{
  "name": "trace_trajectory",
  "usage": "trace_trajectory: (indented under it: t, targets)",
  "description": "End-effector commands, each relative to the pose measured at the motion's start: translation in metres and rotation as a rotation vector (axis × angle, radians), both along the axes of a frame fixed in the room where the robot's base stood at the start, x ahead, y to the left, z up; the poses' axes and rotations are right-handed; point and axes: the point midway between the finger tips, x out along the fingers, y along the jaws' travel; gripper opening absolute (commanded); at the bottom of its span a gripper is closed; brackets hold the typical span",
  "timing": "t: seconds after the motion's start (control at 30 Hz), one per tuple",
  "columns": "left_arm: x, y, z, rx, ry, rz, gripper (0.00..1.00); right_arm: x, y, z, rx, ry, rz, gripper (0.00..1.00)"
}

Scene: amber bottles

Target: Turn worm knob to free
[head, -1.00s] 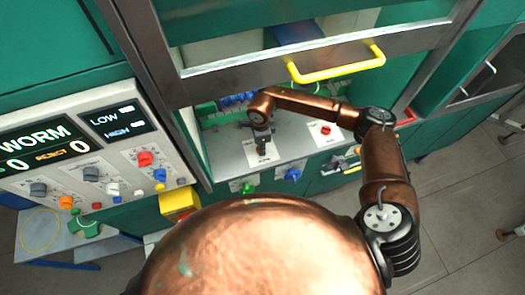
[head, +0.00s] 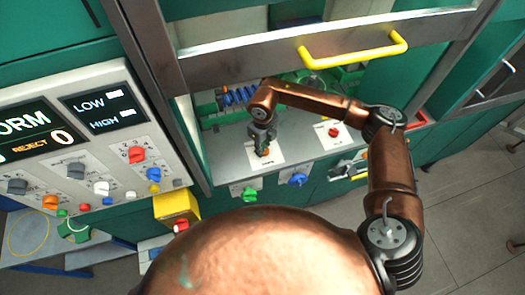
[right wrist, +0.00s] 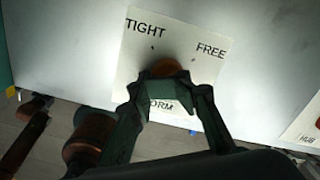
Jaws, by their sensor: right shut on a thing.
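The worm knob (right wrist: 163,67) is orange-brown and stands on a white card (right wrist: 135,70) marked TIGHT at upper left and FREE at upper right, with "ORM" legible below. My right gripper (right wrist: 167,76) is shut on the knob, its green-grey fingers covering most of it. Which mark the knob points at cannot be told. In the head view my right gripper (head: 263,148) reaches down onto the same card (head: 275,157) on the grey bench, and only a bit of orange shows at its tips. My left gripper is not in view.
A red knob (head: 333,132) on another card stands to the right. Green (head: 250,194) and blue (head: 298,180) knobs are on the bench front. A sash with a yellow handle (head: 353,50) hangs above my forearm. A control panel (head: 90,150) stands at left.

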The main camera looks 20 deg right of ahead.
Motion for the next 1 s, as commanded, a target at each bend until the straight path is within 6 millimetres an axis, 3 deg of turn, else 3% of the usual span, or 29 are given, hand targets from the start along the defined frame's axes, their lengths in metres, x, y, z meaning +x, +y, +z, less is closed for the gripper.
trace_trajectory:
  t: [0.03, 0.3, 0.9, 0.93, 1.0]
  targets:
    - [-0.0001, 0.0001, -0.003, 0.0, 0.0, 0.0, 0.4, 0.0091, -0.0097, 0.0024, -0.016, -0.019, -0.042, 0.0]
    - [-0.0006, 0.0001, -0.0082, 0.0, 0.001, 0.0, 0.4, 0.0077, -0.0103, 0.0029, -0.02, -0.015, -0.148, 0.0]
    - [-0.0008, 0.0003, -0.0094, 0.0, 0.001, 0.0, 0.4, 0.0062, -0.0109, 0.0019, -0.022, -0.01, -0.179, 0.0]
    - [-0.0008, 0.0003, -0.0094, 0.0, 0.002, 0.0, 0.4, 0.0061, -0.0108, 0.0018, -0.023, -0.01, -0.178, 0.17]
    - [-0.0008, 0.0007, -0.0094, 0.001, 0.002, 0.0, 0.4, 0.0061, -0.0107, 0.0014, -0.023, -0.01, -0.178, 0.22]
